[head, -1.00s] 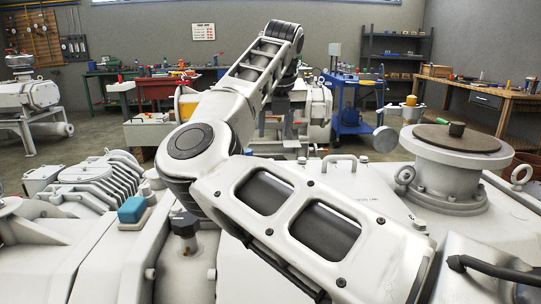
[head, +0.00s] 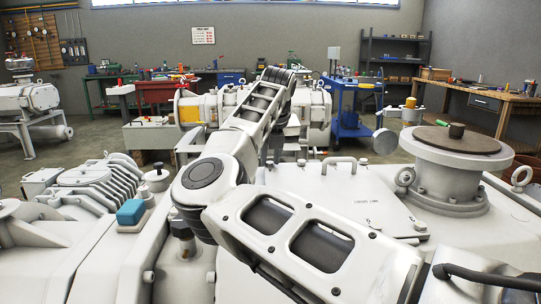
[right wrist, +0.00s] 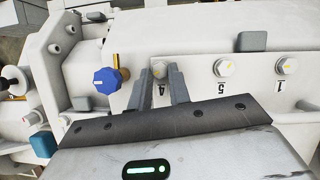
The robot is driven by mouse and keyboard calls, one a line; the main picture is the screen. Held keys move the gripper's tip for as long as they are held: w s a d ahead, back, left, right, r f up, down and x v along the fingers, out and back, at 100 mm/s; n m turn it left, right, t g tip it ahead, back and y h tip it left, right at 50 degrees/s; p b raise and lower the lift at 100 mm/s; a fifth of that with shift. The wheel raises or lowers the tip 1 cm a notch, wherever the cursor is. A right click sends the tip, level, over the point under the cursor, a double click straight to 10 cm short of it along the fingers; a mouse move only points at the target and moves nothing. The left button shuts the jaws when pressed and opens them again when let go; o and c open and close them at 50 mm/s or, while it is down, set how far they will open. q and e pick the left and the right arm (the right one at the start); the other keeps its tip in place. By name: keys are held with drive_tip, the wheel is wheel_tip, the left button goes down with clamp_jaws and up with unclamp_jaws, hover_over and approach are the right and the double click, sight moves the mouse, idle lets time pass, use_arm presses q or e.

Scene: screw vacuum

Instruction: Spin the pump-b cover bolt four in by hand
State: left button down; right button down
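In the right wrist view, a pale hex bolt (right wrist: 160,70) with a yellow mark sits above an upside-down label 4 on a white housing (right wrist: 198,38). The two dark fingers of my right gripper (right wrist: 160,72) are apart, one on each side of this bolt. I cannot tell whether they touch it. Bolt 5 (right wrist: 224,67) and bolt 1 (right wrist: 287,66) are to the right in the same row. In the head view my right arm reaches forward over the white machinery, and its gripper is hidden. My left gripper is in neither current view.
A blue knob (right wrist: 107,80) stands left of the fingers. In the head view, a round flanged port (head: 457,165) rises at right, a lifting handle (head: 338,162) stands on the flat plate, and a blue cap (head: 130,212) is at left. A blue cart (head: 350,110) is behind.

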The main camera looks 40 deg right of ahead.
drive_tip(key=shift+w+a+r+m+g+h+p, duration=0.1)
drive_tip(key=shift+m+g+h+p, duration=0.15)
drive_tip(key=shift+m, duration=0.45)
drive_tip(key=shift+w+a+r+m+g+h+p, duration=0.15)
drive_tip(key=shift+m+p, duration=0.1)
drive_tip(key=shift+m, duration=0.45)
drive_tip(key=shift+d+f+m+g+h+p, duration=0.2)
drive_tip(key=shift+m+g+h+p, duration=0.1)
drive_tip(key=shift+m, duration=0.7)
use_arm(q)
drive_tip(key=r, duration=0.3)
drive_tip(key=shift+s+a+r+t, duration=0.1)
drive_tip(key=shift+s+a+t, duration=0.2)
drive_tip(key=shift+a, duration=0.1)
use_arm(e)
drive_tip(key=c, duration=1.3)
unclamp_jaws()
use_arm(q)
drive_tip(key=shift+f, duration=0.2)
use_arm(e)
drive_tip(key=shift+a, duration=0.1)
